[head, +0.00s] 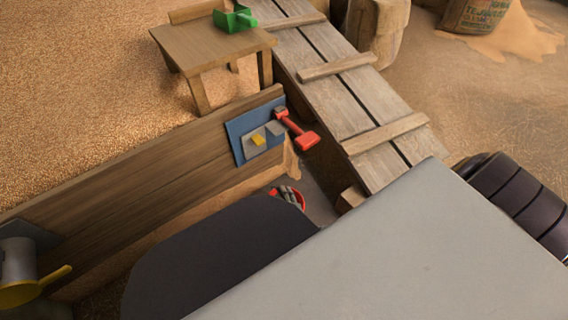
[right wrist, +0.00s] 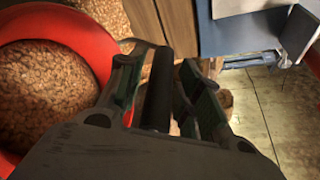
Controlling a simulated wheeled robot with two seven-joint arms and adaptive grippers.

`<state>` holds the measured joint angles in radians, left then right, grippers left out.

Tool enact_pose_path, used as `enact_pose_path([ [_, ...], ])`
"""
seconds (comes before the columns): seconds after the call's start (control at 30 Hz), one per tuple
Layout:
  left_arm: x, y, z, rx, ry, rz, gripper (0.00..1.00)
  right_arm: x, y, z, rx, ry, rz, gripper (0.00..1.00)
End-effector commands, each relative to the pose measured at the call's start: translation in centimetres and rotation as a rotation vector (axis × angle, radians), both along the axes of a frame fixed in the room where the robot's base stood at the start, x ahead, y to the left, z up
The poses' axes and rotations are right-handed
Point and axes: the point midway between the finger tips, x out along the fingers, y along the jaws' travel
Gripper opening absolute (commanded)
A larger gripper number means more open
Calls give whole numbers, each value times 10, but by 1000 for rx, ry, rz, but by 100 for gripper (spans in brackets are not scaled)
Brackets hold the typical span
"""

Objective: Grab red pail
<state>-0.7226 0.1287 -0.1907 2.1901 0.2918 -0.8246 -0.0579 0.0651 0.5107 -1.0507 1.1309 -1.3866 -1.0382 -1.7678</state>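The red pail (right wrist: 92,40) fills the left of the right wrist view, full of brown grain-like pieces. In the head view only a small red part of its rim (head: 301,199) shows past a dark shape. My right gripper (right wrist: 162,70) is beside the pail's rim, to its right in the wrist view. Its fingers stand apart. A dark bar (right wrist: 158,90) lies between them; I cannot tell whether it is the pail's handle or whether the fingers touch it. In the head view the right gripper (head: 287,192) shows only as a small grey piece at the pail. My left gripper is not in view.
A wooden wall (head: 170,155) carries a blue panel (head: 236,134) with a red lever (head: 298,132). A plank ramp (head: 340,90) rises behind. A small table (head: 210,45) holds a green scoop (head: 235,19). Dark rollers (head: 515,190) stand at right.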

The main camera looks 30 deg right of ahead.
Motion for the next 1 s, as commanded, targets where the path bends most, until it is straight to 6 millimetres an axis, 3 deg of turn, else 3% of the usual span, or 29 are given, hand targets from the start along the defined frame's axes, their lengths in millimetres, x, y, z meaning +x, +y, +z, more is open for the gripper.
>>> enact_pose_path([
  [0.03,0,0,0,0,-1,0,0,0,0,0,0,0,0,24],
  [0.23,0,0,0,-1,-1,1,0,0,0,0,0,0,0,0],
  [1.0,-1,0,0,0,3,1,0,2,0,3,0,-6,0,0],
])
